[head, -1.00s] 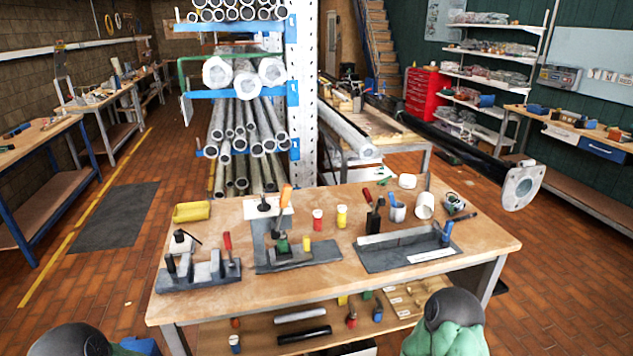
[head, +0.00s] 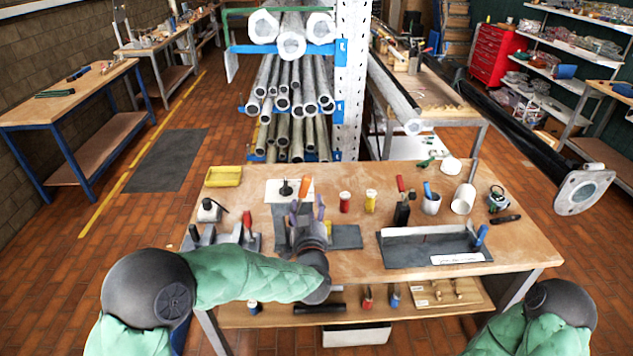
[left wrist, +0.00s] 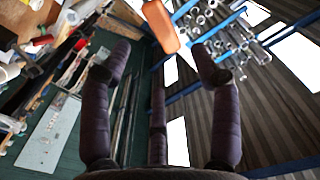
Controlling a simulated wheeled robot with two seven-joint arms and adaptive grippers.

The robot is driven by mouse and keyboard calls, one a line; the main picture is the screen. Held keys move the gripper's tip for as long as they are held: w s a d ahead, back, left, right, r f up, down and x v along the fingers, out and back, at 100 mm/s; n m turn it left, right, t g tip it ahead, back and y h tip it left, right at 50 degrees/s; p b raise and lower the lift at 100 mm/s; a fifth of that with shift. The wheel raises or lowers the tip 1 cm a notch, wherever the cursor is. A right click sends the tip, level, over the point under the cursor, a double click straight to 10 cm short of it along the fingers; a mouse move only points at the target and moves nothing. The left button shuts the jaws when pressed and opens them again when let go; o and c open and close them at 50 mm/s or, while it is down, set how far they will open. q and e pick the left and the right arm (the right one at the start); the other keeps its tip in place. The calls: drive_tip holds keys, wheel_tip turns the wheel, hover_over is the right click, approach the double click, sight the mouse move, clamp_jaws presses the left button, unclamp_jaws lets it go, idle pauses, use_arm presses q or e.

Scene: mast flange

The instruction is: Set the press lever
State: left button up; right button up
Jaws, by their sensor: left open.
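The press stands at the middle of the bench on a dark plate (head: 345,237). Its lever has an orange handle (head: 305,184), which points up. My left gripper (head: 307,210) is open, its purple-grey fingers pointing up in front of the press and just below the handle, hiding most of the press body. In the left wrist view the orange handle (left wrist: 160,25) shows at the top, beyond and between the two spread fingers (left wrist: 165,65). I cannot tell whether any finger touches it. My right gripper is out of view; only my right arm shows at the lower right.
A left fixture with a red handle (head: 248,222) stands beside my left forearm. Red (head: 345,201) and yellow (head: 370,201) pots stand right of the press. A dark tray (head: 420,249) lies farther right. A yellow bin (head: 224,176) sits at the back left.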

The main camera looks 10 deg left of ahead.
sight(307, 189)
use_arm(q)
drive_tip(key=x, duration=1)
drive_tip(key=shift+f+b, duration=0.15)
drive_tip(key=shift+b, duration=0.15)
drive_tip(key=shift+s, duration=0.1)
drive_tip(key=shift+a, duration=0.1)
clamp_jaws()
